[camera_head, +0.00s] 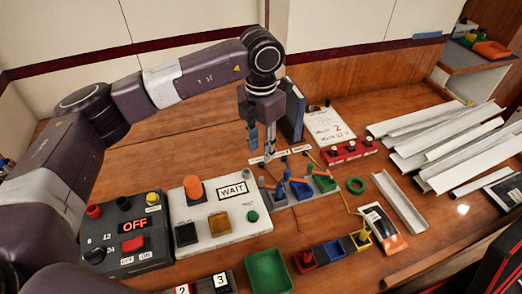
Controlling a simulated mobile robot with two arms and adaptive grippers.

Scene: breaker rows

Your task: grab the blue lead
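My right gripper is not in view.
A white box marked WAIT (234,226) and a dark OFF box (125,256) stand to the left. A coloured socket strip (333,250) with red and yellow plugs is in front. A blue binder (293,110) stands behind. White channels (400,202) lie right.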

